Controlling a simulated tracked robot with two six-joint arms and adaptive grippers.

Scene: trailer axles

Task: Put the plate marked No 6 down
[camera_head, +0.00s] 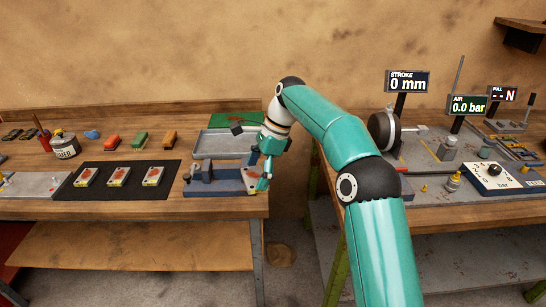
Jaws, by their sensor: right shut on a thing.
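My right gripper (265,180) reaches down at the right end of the blue fixture on the left bench. It is shut on a small pale plate with a reddish patch (251,180), held at or just above the fixture; I cannot tell whether they touch. Its number is too small to read. Three similar plates with red patches, a left one (86,177), a middle one (118,176) and a right one (153,176), lie in a row on the black mat (136,192). My left gripper is not in view.
The blue fixture (205,187) stands at the bench's front edge, with a grey tray (218,145) behind it. A labelled tin (65,147) and several coloured blocks stand behind the mat. A gap separates this bench from the right one, which carries gauges and displays (407,82).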

